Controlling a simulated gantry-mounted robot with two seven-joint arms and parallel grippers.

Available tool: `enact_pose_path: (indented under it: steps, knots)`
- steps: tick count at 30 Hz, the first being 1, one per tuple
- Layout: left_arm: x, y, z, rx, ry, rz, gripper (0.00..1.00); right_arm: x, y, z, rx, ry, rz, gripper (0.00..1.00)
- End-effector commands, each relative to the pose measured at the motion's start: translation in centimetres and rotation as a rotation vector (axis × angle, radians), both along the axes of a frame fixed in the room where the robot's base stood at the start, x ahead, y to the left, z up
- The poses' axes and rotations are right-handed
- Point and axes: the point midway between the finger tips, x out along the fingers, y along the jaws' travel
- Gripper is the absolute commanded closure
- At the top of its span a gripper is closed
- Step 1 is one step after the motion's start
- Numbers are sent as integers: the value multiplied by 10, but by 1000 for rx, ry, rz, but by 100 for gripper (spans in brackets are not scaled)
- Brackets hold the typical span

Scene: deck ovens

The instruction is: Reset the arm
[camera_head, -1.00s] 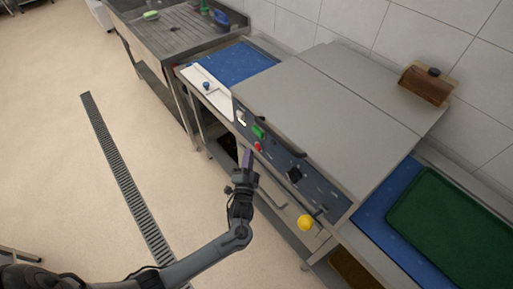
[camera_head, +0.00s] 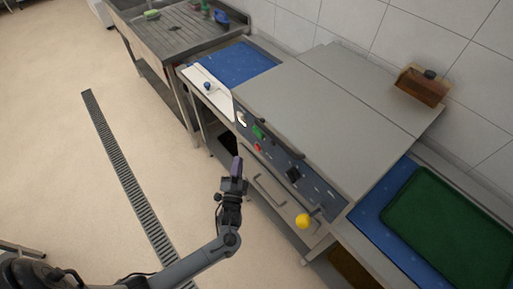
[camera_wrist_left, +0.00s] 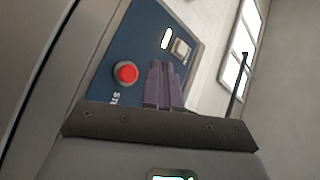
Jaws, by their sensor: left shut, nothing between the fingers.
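My left gripper (camera_head: 236,167) is in front of the deck oven's control panel (camera_head: 275,155) in the head view. Its purple fingers are shut with nothing between them. In the left wrist view the fingers (camera_wrist_left: 162,84) stand together in front of the blue panel (camera_wrist_left: 135,50). A red button (camera_wrist_left: 125,74) shows just left of the fingers there. The same red button (camera_head: 257,147) and a green switch (camera_head: 258,132) show on the panel in the head view. The fingers look apart from the panel. My right gripper is not in view.
A yellow knob (camera_head: 303,221) sticks out at the oven's lower right. A green tray (camera_head: 450,225) lies on a blue surface at the right. A sink counter (camera_head: 180,35) stands at the back left. The floor left of my arm is clear, with a drain grate (camera_head: 125,170).

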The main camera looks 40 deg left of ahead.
Motion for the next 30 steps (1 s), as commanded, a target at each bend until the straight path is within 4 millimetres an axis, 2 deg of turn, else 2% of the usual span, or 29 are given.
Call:
enact_pose_path:
  steps: [12,15,19,21,23,26,30]
  knots:
    - [0,0,0,0,1,-1,100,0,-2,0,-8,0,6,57]
    - [-5,0,-6,0,13,0,100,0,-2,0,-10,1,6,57]
    - [-25,1,-27,0,58,3,100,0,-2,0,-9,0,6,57]
    - [-44,5,-40,-6,86,11,100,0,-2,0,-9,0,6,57]
    - [-59,4,-39,-28,87,4,100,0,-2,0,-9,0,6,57]
    - [-76,0,-38,-138,132,-27,100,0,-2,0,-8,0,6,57]
    - [-89,-17,-38,-396,259,-95,100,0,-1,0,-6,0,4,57]
